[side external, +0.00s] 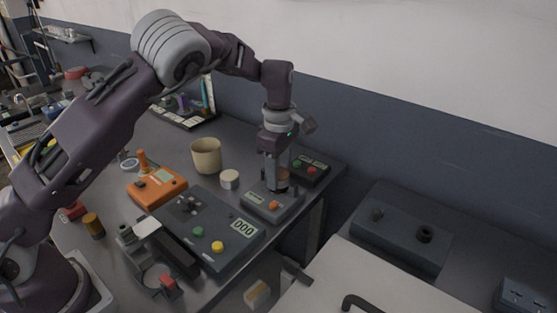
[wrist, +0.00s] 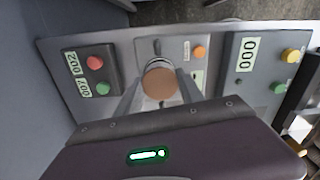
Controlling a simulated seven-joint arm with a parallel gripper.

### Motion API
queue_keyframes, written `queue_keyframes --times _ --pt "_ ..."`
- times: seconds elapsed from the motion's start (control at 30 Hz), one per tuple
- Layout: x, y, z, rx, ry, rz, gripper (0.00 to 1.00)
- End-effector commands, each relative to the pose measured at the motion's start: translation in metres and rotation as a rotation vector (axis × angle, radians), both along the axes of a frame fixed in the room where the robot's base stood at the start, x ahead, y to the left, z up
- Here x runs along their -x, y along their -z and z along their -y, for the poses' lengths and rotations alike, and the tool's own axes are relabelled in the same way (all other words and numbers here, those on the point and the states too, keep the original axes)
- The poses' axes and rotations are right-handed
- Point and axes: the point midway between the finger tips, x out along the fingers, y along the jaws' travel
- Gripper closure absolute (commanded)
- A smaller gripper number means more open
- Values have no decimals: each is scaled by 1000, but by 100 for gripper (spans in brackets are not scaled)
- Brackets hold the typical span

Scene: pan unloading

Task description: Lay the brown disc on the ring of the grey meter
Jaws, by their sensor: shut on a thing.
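The grey meter (side external: 262,207) has an orange button and a small display. It lies near the right end of the bench, and in the wrist view its grey face (wrist: 176,47) shows behind the disc. The brown disc (wrist: 159,85) sits between the two fingers of my gripper (wrist: 160,92), its round flat face towards the wrist camera. My gripper (side external: 278,184) is shut on it, low over the back part of the meter. A pale rim shows just past the disc's edge. The meter's ring is mostly hidden behind disc and fingers, so I cannot tell whether they touch.
A dark box with red and green buttons (side external: 311,168) stands close behind the meter. A large dark panel (side external: 188,224) reading 000 lies to its left. A white cylinder (side external: 230,179), a beige cup (side external: 206,155) and an orange meter (side external: 171,190) stand farther left.

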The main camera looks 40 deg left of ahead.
Motion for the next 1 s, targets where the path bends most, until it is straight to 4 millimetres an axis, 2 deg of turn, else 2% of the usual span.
queue_keyframes --times 1.0 --pt "0 16 0 1 -1 0 100"
